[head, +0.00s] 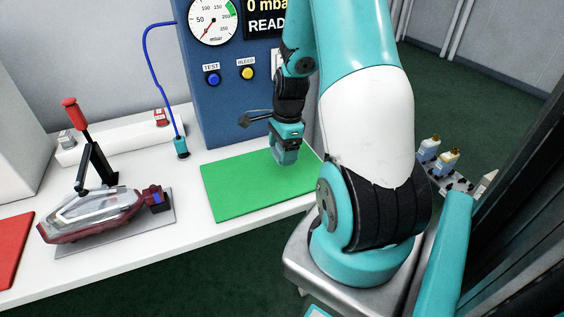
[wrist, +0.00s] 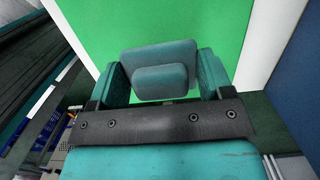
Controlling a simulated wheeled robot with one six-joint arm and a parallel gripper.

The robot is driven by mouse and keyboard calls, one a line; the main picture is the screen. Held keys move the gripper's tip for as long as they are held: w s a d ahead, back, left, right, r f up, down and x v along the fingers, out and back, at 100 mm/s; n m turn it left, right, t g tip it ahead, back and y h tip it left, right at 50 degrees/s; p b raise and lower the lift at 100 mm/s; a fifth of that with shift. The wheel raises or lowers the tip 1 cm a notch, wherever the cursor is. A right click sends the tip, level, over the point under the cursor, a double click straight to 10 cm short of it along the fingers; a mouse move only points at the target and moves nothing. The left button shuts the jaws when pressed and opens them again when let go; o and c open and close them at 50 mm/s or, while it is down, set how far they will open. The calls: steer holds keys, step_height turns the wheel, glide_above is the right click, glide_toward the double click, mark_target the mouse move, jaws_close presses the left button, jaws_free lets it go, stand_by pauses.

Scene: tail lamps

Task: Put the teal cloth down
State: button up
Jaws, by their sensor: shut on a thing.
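My gripper (head: 286,140) is over the green mat (head: 235,185), near its right back part, pointing down. The wrist view shows the two fingers of my gripper (wrist: 158,80) shut on the teal cloth (wrist: 150,57), a folded pad with a smaller raised block on its near face. In the head view the cloth (head: 285,157) shows as a small teal piece below the fingers, close above the mat. I cannot tell whether it touches the mat. The mat lies flat and bare around it on the white bench.
A blue test panel (head: 225,100) with a gauge and buttons stands behind the mat. A red-and-clear tail lamp (head: 95,215) sits in a clamp fixture to the left, with a red-handled lever (head: 72,115). A teal hose fitting (head: 181,148) stands between them. A red mat (head: 12,250) lies far left.

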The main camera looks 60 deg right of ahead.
steer(key=shift+f, duration=2)
steer(key=shift+f, duration=0.15)
